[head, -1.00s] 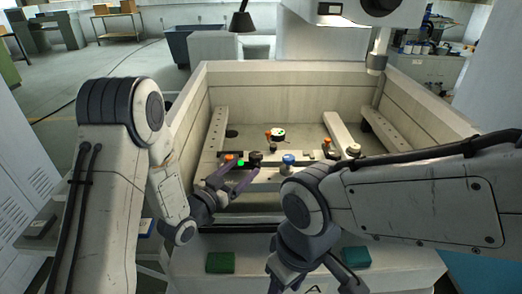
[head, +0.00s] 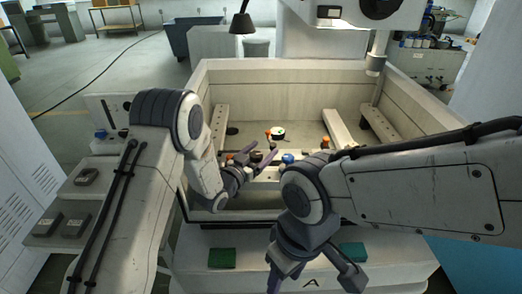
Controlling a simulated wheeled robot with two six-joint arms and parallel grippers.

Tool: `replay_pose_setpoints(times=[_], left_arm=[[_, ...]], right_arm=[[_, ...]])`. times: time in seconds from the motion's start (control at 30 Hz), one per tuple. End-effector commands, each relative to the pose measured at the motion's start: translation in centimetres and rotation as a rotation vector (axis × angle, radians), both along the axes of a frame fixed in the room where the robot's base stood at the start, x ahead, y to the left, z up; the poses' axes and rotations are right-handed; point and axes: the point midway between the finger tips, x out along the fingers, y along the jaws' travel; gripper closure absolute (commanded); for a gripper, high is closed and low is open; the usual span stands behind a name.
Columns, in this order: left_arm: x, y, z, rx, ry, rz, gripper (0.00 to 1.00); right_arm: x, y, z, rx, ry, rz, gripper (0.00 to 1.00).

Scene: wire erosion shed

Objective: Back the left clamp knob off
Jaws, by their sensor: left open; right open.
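A dark clamp knob (head: 256,156) sits on the work rail inside the pale tank, partly hidden by my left gripper. I cannot tell for sure that it is the left clamp knob. My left gripper (head: 259,153) is open, its two dark fingers pointing right and away around the place of this knob; contact cannot be made out. A blue knob (head: 288,158) stands to its right. An orange-topped part (head: 325,142) is further right. My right gripper (head: 316,281) is open and empty, low in front of the tank, its fingers pointing down.
The tank's walls (head: 290,70) rise around the rail. A round part with orange and green marks (head: 278,133) sits further back. A green pad (head: 222,258) and a teal pad (head: 353,252) lie on the front ledge. Several grey blocks (head: 87,176) lie on shelves at left.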

Motion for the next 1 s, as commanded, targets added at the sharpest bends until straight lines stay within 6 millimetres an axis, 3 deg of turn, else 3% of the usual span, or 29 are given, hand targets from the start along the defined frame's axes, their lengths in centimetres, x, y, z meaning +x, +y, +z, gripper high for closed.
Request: replay_pose_setpoints(times=[0.03, 0.07, 0.2, 0.27, 0.63, 1.0], left_arm=[[0.0, 0.0, 0.0, 0.0, 0.0, 0.0, 0.18], [0.0, 0.0, 0.0, 0.0, 0.0, 0.0, 0.26], [0.0, 0.0, 0.0, 0.0, 0.0, 0.0, 0.79], [0.0, 0.0, 0.0, 0.0, 0.0, 0.0, 1.0], [0.0, 0.1, -0.1, -0.001, -0.003, 0.057, 1.0], [0.3, 0.7, -0.3, -0.003, -0.004, 0.331, 1.0]], right_arm=[[0.0, 0.0, 0.0, 0.0, 0.0, 0.0, 0.5], [0.0, 0.0, 0.0, 0.0, 0.0, 0.0, 0.5], [0.0, 0.0, 0.0, 0.0, 0.0, 0.0, 0.5], [0.0, 0.0, 0.0, 0.0, 0.0, 0.0, 0.5], [0.0, 0.0, -1.0, 0.0, 0.0, 0.0, 0.5], [0.0, 0.0, -4.5, 0.0, 0.0, 0.0, 0.5]])
